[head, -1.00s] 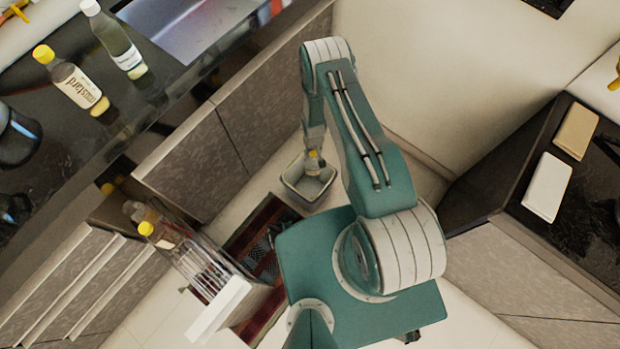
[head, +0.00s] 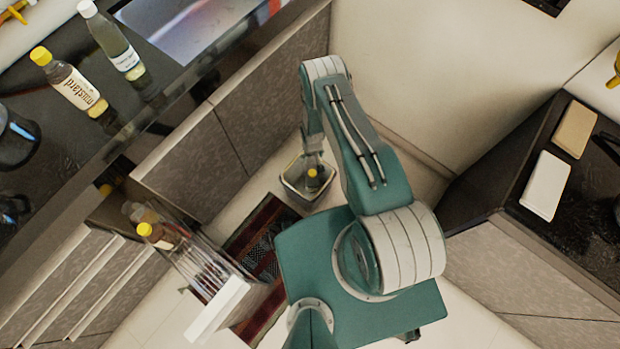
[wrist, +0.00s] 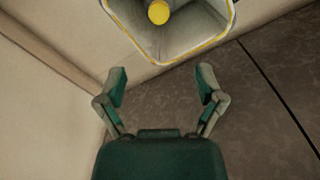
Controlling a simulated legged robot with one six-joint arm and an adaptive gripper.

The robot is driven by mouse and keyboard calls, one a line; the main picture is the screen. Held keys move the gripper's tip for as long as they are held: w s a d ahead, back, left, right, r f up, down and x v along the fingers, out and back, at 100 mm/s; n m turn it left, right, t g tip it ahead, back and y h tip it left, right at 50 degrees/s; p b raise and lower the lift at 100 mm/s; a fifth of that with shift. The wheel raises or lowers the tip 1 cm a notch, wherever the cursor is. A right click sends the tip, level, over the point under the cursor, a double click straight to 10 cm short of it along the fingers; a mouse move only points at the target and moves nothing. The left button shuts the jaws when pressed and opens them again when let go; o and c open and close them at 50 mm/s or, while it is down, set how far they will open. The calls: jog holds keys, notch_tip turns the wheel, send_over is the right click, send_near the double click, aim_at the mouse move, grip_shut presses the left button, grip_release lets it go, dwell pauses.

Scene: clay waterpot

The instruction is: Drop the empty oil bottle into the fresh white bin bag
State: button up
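The oil bottle, dark with a yellow cap (head: 313,173), is inside the bin on the floor. Its cap also shows inside the bin in the wrist view (wrist: 158,12), where the rest of the bottle is hidden. The small square bin (head: 326,191) has a pale lining that looks like the bin bag. Its yellow-edged rim (wrist: 190,54) shows at the top of the wrist view. My gripper (wrist: 161,86) is open and empty, with its two fingers wide apart and clear of the bottle. In the head view it is small, just above the bin.
A mustard bottle (head: 75,87) and a clear bottle (head: 115,45) stand on the dark counter at left. A pull-out rack (head: 205,270) holding bottles stands open below. A patterned rug (head: 262,240) lies beside the bin. Cabinet fronts (head: 190,160) are close to the bin.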

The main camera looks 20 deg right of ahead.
jog(key=shift+a, duration=0.1)
notch_tip(320, 180, up, 12)
dwell(0.7)
dwell(0.3)
